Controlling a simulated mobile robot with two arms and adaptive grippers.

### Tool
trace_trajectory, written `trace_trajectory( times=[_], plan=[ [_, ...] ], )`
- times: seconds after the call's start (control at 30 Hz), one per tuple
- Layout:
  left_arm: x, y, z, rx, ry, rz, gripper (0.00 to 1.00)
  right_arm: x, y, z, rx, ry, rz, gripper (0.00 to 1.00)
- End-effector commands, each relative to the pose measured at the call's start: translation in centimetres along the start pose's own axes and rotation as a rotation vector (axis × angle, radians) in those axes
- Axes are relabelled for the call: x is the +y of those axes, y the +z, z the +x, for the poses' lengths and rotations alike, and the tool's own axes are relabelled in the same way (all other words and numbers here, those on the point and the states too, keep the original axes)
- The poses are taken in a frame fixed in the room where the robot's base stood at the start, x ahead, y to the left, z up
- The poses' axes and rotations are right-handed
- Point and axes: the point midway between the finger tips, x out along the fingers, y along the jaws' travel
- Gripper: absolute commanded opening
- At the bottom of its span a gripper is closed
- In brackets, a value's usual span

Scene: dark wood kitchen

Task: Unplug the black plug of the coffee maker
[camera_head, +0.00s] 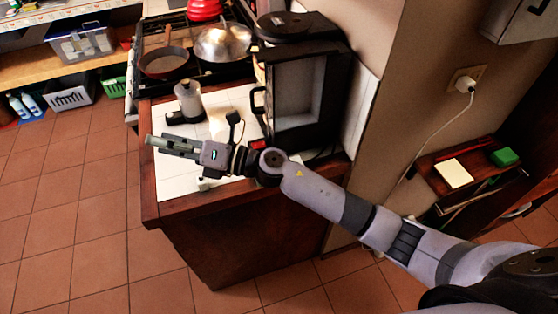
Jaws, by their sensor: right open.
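A small black plug-like piece (233,118) with a dark cord shows on the white-tiled counter, just behind my right gripper's wrist; where the cord leads is hidden by my arm. A tall black appliance with a side handle (318,95), which looks like the coffee maker, stands at the counter's back right. My right gripper (158,145) is open, reaching left over the counter's front left part, past the plug-like piece and apart from it. A pale greenish piece shows at its fingertips; I cannot tell what it is. My left gripper is out of view.
A pale container with a dark base (188,98) stands just behind my gripper. A pan (165,62) and a lidded pot (222,42) sit on the stove. A white plug (465,85) sits in the right wall outlet.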

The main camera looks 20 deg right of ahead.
Motion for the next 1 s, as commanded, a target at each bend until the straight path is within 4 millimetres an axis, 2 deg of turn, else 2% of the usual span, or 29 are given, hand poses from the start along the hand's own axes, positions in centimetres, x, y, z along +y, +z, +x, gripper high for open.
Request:
trace_trajectory(
  times=[0.03, 0.1, 0.17, 0.2, 0.27, 0.33, 0.4, 0.5, 0.6, 0.7, 0.83, 1.0],
  plan=[
    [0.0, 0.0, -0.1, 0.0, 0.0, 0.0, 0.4, -0.2, -1.5, 0.6, 0.161, 0.013, -0.169, 0.48],
    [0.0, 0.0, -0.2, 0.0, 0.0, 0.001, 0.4, -1.6, -4.0, 0.2, 0.399, 0.019, -0.387, 0.48],
    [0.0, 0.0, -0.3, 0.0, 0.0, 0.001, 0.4, -3.9, -5.3, -1.3, 0.608, 0.005, -0.557, 0.48],
    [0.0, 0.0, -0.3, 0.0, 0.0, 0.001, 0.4, -5.7, -5.6, -2.8, 0.751, -0.013, -0.661, 0.48],
    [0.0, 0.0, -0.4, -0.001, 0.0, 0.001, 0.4, -8.7, -5.0, -5.7, 0.967, -0.056, -0.798, 0.48],
    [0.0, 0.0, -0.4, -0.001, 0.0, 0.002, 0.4, -11.6, -3.3, -9.3, 1.183, -0.117, -0.905, 0.48],
    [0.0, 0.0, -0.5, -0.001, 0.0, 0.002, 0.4, -13.7, -0.9, -12.8, 1.365, -0.181, -0.973, 0.48],
    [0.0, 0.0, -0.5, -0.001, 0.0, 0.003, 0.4, -15.3, 2.5, -16.8, 1.56, -0.265, -1.018, 0.48],
    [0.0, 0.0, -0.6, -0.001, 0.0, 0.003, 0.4, -15.9, 5.1, -19.5, 1.685, -0.327, -1.03, 0.48],
    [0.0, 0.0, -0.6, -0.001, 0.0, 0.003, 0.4, -16.0, 6.8, -21.1, 1.759, -0.367, -1.03, 0.48],
    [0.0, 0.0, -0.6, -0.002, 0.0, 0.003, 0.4, -16.0, 7.8, -22.1, 1.805, -0.393, -1.027, 0.48],
    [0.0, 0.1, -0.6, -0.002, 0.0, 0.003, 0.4, -16.0, 7.9, -22.4, 1.814, -0.397, -1.025, 0.48]
  ],
)
